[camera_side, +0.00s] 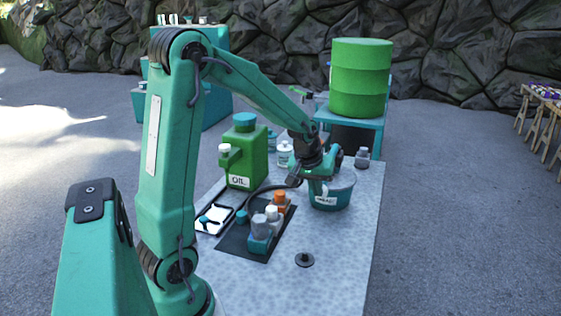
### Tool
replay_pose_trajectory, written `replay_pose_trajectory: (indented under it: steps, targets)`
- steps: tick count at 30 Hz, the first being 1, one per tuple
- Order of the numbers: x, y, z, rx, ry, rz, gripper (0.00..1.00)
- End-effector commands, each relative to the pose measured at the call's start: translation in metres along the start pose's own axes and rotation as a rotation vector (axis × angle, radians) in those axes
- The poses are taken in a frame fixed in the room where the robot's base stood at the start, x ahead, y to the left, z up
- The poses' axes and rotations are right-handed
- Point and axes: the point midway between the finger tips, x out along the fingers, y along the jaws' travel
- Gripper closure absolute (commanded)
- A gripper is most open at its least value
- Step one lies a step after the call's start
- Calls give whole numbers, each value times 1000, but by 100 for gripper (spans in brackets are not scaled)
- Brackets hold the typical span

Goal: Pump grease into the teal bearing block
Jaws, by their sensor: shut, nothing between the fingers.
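A teal block (259,243) with a grey rounded top sits at the near end of a dark mat on the table; I take it for the bearing block. An orange-topped piece (281,199) and a white-topped piece (271,213) stand in line behind it. A teal bucket (331,200) with a white label stands to the right of the mat. My gripper (321,188) is shut and empty, at the bucket's near left side and partly in front of its rim. I cannot tell whether it touches the bucket. A dark hose (263,190) curves from near the gripper toward the mat.
A green oil can (243,157) stands behind the mat, with a white tray (213,219) at left. A small dark disc (304,260) lies on the table (345,240), whose near right is otherwise clear.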

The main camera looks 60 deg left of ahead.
Motion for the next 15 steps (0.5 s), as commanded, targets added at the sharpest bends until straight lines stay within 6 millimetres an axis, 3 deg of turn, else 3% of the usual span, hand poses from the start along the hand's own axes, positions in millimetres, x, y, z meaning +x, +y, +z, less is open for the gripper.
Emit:
replay_pose_trajectory:
  steps: [15]
  targets:
    - [10, -2, 0, -3, 6, 1, 100]
